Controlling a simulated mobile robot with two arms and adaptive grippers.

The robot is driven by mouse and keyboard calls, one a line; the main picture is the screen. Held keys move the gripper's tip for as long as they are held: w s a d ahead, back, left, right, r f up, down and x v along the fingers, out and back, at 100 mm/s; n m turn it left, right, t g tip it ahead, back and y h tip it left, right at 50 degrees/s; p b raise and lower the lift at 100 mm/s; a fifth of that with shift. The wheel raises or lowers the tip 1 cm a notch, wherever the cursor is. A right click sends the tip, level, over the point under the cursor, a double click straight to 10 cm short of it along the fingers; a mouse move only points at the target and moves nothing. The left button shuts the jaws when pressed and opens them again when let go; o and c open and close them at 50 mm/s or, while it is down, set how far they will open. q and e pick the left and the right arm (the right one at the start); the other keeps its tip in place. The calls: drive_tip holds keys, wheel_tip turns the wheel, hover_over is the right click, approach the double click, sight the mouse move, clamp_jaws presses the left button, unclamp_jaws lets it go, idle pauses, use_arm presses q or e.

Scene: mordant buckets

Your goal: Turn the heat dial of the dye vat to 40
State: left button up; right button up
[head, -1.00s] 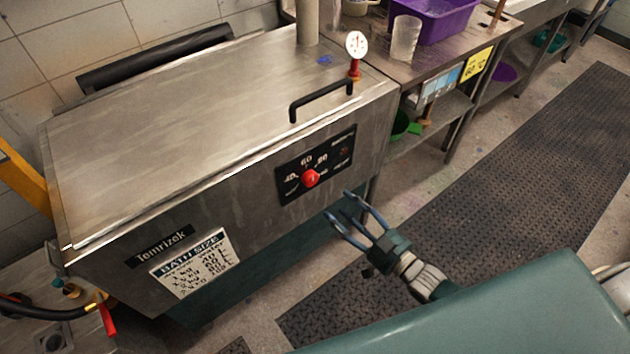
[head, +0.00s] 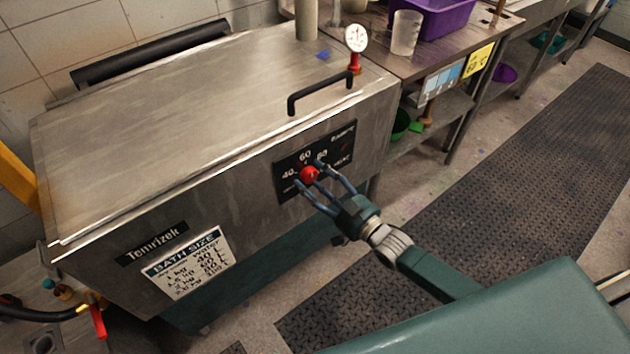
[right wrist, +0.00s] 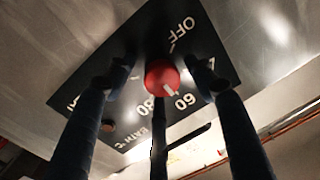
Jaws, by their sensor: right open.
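The dye vat (head: 215,150) is a steel box with a flat lid and a black dial panel (head: 340,148) on its front. The red heat dial (head: 309,174) sits on that panel among the marks 40, 60 and 80. In the right wrist view the dial (right wrist: 161,76) shows a white pointer line towards the 60. My right gripper (head: 311,176) is open at the panel, its blue fingers on either side of the dial. The wrist view shows gaps between the fingers and the dial. The 40 mark is partly hidden by a finger there. My left gripper is not in view.
A black lid handle (head: 320,92) and a red-stemmed gauge (head: 356,42) are on top of the vat. A bench with a beaker (head: 405,33) and a purple tub (head: 447,16) stands to the right. The floor mat (head: 500,190) is clear.

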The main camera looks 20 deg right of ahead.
drive_tip(key=c, duration=1.1)
drive_tip(key=shift+s, duration=0.1)
drive_tip(key=shift+n, duration=0.3)
drive_tip(key=shift+c, duration=0.2)
